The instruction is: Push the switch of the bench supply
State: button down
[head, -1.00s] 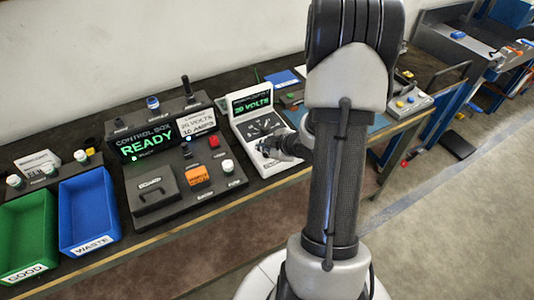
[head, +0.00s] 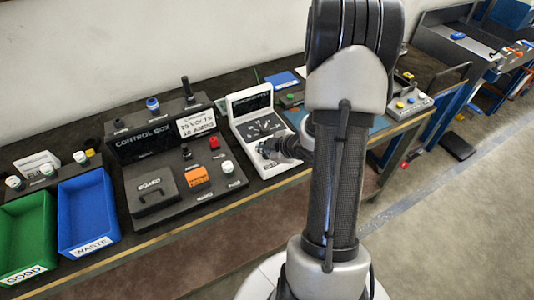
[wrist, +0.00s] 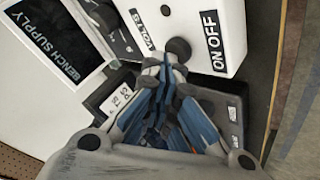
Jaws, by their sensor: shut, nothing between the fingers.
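The bench supply (head: 250,104) is a white case with a sloped front panel and a raised screen, and the screen is dark. In the wrist view its panel (wrist: 225,65) carries a VOLTS label and an ON OFF label (wrist: 212,40). A dark round knob or button (wrist: 178,48) sits beside the ON OFF label; I cannot tell if it is the switch. My gripper (head: 265,150) is shut and empty at the panel's lower part. In the wrist view its fingertips (wrist: 164,62) are close to the dark round part; I cannot tell whether they touch it.
A blue WASTE bin (head: 88,205) and a green GOOD bin (head: 28,235) are further left. A small unit with coloured buttons (head: 408,104) is right of my arm.

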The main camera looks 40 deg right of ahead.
jog(key=shift+r+p, duration=0.3)
jog(key=shift+r, duration=0.2)
notch_tip(320, 180, up, 6)
jog(key=p, duration=0.5)
dwell(0.5)
notch_tip(320, 180, up, 9)
jog(key=m+g+h, duration=0.1)
jog(key=m+h, duration=0.1)
send_over(265, 156)
jog(key=a, duration=0.2)
jog(key=s+a+r+m+g+h+b, duration=0.1)
jog(key=s+a+r+m, duration=0.25)
jog(key=a+r, duration=0.4)
jog(key=s+a+r+m+g+y+b, duration=0.1)
jog(key=s+a+r+m+g+y, duration=0.1)
jog(key=s+a, duration=1.4)
jog(key=shift+s+a+r+m+g+y, duration=0.35)
jog(key=shift+r+m+y, duration=0.2)
jog(key=shift+r+y, duration=0.25)
